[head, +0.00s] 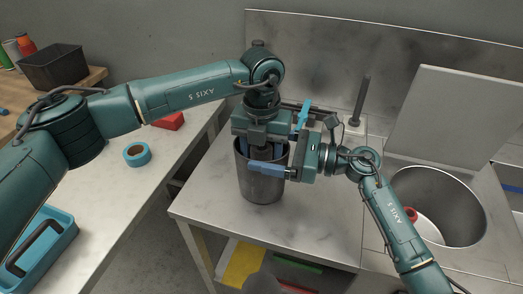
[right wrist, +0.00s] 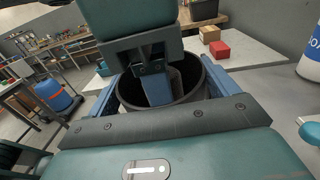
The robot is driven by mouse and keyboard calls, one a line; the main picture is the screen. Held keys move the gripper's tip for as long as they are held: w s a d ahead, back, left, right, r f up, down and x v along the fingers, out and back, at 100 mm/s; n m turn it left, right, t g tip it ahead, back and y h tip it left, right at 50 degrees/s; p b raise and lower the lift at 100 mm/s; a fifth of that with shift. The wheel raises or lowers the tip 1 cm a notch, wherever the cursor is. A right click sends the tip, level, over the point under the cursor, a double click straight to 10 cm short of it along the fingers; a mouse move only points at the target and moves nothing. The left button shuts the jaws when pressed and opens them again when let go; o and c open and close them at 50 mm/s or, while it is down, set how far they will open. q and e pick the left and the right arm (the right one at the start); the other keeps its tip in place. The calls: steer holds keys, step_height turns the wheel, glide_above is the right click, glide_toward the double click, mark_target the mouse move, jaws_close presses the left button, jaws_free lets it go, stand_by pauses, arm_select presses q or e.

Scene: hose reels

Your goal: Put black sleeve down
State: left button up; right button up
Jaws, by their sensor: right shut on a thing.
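The black sleeve (head: 263,187) is a dark, open-topped cylinder, upright at the counter near its front left part. I cannot tell whether its base touches the top. My right gripper (head: 278,140) comes from the right and is shut on the sleeve, one blue finger on each side near the rim. In the right wrist view the sleeve's dark inner wall (right wrist: 192,76) shows between these fingers. My left gripper (head: 262,143) points down from above into the sleeve's mouth. A blue finger of it shows inside the sleeve; its fingertips are largely hidden.
The grey counter (head: 325,215) is bare in front and to the right of the sleeve. A round metal basin (head: 440,205) is at the right, and a dark upright post (head: 361,100) at the back. A bench (head: 115,205) at the left holds blue tape (head: 137,154) and a red block (head: 169,121).

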arm_select(q)
steer(key=shift+r, duration=0.1)
step_height(320, 180, up, 12)
stand_by(0.5)
arm_select(e)
steer(key=o, duration=0.9)
